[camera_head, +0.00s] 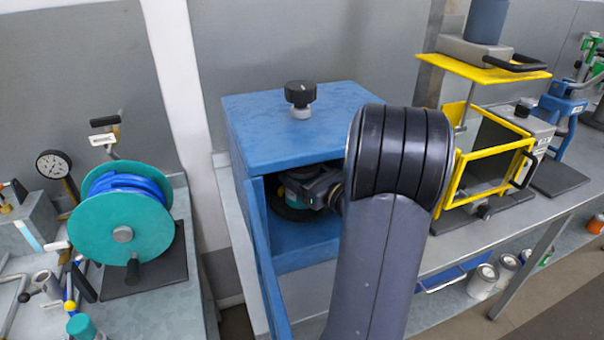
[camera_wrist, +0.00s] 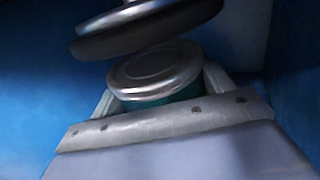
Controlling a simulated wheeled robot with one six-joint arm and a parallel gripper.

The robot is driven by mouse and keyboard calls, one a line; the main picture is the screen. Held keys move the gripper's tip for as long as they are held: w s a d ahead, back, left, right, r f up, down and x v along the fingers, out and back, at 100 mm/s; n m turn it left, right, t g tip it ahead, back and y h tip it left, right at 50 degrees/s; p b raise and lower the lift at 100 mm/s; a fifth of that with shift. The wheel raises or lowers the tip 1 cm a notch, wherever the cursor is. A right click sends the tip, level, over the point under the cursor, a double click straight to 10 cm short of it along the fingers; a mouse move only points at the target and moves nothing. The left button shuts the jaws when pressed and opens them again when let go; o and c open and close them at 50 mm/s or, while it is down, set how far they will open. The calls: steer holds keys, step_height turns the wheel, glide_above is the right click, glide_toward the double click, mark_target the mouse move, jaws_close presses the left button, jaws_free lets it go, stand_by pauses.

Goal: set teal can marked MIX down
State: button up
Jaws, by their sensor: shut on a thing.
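The teal can (camera_wrist: 155,80) shows its silver lid and a strip of teal side in the wrist view. My gripper (camera_wrist: 160,82) is shut on it, with one finger on each side. In the head view the can is a small teal patch (camera_head: 291,193) inside the blue cabinet (camera_head: 300,115), mostly hidden by my gripper (camera_head: 305,192). A black round base (camera_head: 292,213) lies under the can. Whether the can touches it cannot be told. The MIX mark is not visible. A round black-rimmed silver plate (camera_wrist: 150,25) hangs above the lid.
The cabinet's front is open, with its door (camera_head: 262,260) swung out to the left. A black knob (camera_head: 300,95) tops the cabinet. A yellow frame (camera_head: 490,175) stands to the right. A teal reel (camera_head: 122,228) stands to the left. Blue walls are close around the gripper.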

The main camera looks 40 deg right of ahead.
steer(key=o, duration=1.4)
steer(key=shift+r, duration=0.1)
steer(key=shift+s+d+b, duration=0.15)
steer(key=shift+s, duration=1.1)
steer(key=shift+s+d+b, duration=0.2)
steer(key=shift+s, duration=1)
steer(key=shift+s+d+b, duration=0.15)
steer(key=shift+s, duration=1.1)
